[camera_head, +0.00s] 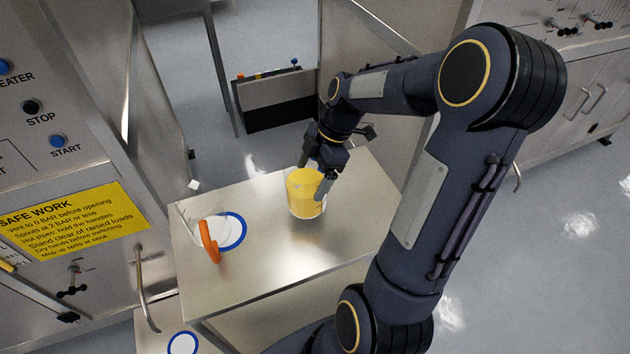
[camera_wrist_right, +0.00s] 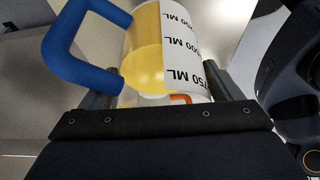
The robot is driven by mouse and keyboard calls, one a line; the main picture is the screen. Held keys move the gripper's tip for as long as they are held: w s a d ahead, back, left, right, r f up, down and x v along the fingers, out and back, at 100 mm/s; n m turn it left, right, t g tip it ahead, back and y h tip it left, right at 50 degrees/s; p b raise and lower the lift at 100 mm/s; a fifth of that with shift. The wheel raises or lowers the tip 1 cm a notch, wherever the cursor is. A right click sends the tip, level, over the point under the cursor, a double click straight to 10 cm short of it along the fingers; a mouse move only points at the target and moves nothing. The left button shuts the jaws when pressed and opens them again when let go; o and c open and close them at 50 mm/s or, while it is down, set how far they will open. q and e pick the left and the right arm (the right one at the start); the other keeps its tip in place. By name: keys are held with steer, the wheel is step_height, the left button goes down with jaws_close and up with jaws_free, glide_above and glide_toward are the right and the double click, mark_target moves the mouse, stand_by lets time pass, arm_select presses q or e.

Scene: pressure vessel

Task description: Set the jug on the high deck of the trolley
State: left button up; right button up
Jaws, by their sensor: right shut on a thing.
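The jug (camera_head: 305,194) holds yellow liquid and is upright over the high deck (camera_head: 285,265) of the trolley, right of its middle. I cannot tell whether its base touches the deck. In the right wrist view the jug (camera_wrist_right: 146,50) shows a blue handle (camera_wrist_right: 75,48) and a white label with ML marks. My right gripper (camera_head: 322,172) is shut on the jug, with a finger on either side of it. My left gripper is not in view.
A clear vessel with an orange handle (camera_head: 209,241) stands at the deck's left, by a blue ring (camera_head: 243,229). Another blue ring (camera_head: 183,344) marks the lower deck. A steel panel with a yellow safety sign (camera_head: 80,222) stands at left. The deck's front right is clear.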

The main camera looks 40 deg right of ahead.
steer(key=shift+d+f, duration=0.2)
steer(key=shift+f, duration=0.8)
steer(key=shift+d+f, duration=0.2)
steer(key=shift+f, duration=0.8)
steer(key=shift+f, duration=0.1)
steer(key=o, duration=1.2)
steer(key=v, duration=1.1)
steer(key=s+a+m+t, duration=0.4)
steer(key=s+a+m, duration=0.9)
steer(key=a+m, duration=0.3)
steer(key=shift+s+a+r+b, duration=0.25)
steer(key=shift+a+b, duration=0.05)
steer(key=shift+a, duration=0.5)
